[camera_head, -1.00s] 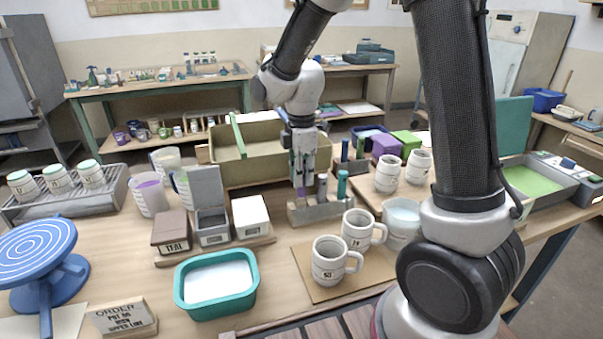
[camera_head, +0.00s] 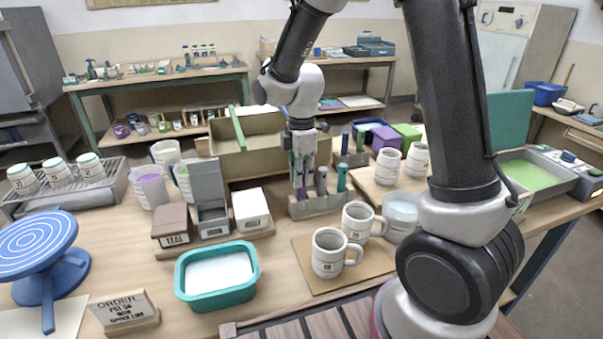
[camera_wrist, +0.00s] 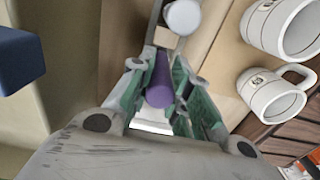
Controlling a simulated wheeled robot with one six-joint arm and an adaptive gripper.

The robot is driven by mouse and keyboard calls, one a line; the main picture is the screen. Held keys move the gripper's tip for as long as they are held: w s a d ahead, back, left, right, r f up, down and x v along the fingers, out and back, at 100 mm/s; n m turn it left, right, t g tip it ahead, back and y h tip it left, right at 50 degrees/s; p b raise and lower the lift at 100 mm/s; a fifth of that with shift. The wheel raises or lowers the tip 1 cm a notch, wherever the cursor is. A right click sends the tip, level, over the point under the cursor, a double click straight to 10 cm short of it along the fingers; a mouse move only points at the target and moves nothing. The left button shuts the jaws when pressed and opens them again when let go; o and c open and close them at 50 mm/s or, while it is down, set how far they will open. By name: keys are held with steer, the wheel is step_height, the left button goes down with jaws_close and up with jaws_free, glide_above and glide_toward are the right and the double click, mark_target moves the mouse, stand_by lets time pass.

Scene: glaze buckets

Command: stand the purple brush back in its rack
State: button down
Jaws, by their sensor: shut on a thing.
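My gripper (camera_head: 302,185) points down over the left part of the grey brush rack (camera_head: 322,207). It is shut on the purple brush (camera_wrist: 160,80), whose rounded purple end shows between the green-lined fingers in the wrist view. In the head view a bit of purple brush (camera_head: 301,193) shows at the fingertips, right at the rack's left end. The brush looks upright. Whether its lower end sits inside a slot is hidden. A grey-topped brush (camera_head: 321,180) and a green brush (camera_head: 342,178) stand in the rack to the right of my gripper.
Two white mugs (camera_head: 329,254) stand on a board in front and to the right. A large olive bin (camera_head: 248,158) is behind. Purple and green boxes (camera_head: 387,135) stand at the back right.

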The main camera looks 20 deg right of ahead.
steer(key=shift+f, duration=0.75)
stand_by(0.9)
steer(key=c, duration=0.9)
jaws_free()
steer(key=shift+o, duration=0.2)
steer(key=shift+r, duration=3.55)
